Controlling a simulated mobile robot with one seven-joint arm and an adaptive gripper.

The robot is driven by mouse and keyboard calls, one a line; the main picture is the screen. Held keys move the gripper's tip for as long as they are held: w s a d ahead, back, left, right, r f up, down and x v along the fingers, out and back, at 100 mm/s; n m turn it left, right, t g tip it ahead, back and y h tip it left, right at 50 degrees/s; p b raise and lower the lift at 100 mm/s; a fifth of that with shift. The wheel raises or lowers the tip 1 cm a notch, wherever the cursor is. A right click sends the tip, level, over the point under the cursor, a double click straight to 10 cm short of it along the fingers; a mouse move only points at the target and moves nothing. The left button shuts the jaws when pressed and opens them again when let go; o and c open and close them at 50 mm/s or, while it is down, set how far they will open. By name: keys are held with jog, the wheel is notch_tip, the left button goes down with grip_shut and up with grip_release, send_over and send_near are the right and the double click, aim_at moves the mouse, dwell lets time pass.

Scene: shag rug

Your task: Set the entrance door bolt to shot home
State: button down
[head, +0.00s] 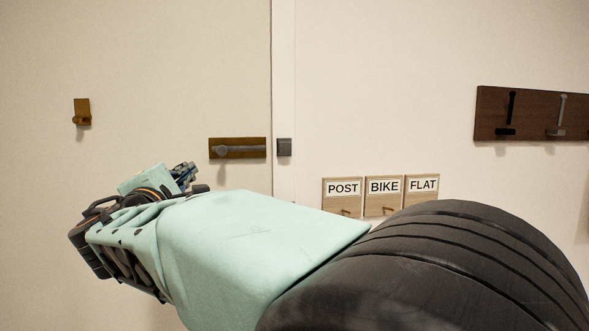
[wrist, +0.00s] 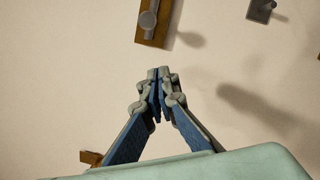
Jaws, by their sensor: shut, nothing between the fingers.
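The entrance door bolt is a grey rod (head: 242,149) with a round knob (head: 220,151) near its left end, on a brown plate (head: 229,141). A dark grey keeper (head: 284,147) sits on the frame to its right, and a pale gap shows between plate and keeper. In the wrist view the grey bolt (wrist: 148,19) and part of its plate (wrist: 160,36) show at the top, cut by the edge. My gripper (head: 187,172) is below and left of the plate, apart from it. In the wrist view its fingertips (wrist: 159,75) are together and empty.
A small brown fitting (head: 82,112) is on the door at left. Boards marked POST (head: 343,187), BIKE (head: 384,186) and FLAT (head: 422,184) hang right of the frame. A dark switch or hook panel (head: 535,115) is at far right. My arm covers the lower middle.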

aim_at(239, 149)
jog(key=w+d, duration=0.1)
jog(key=w+d+r+p, duration=0.1)
jog(key=w+d+r, duration=0.1)
jog(key=w, duration=0.1)
jog(key=shift+s+d+r, duration=0.1)
dwell(0.3)
jog(key=d+b, duration=0.2)
jog(key=w+d+b, duration=0.1)
jog(key=d+b, duration=0.2)
jog(key=shift+w+d, duration=0.2)
jog(key=shift+d, duration=0.1)
dwell(0.3)
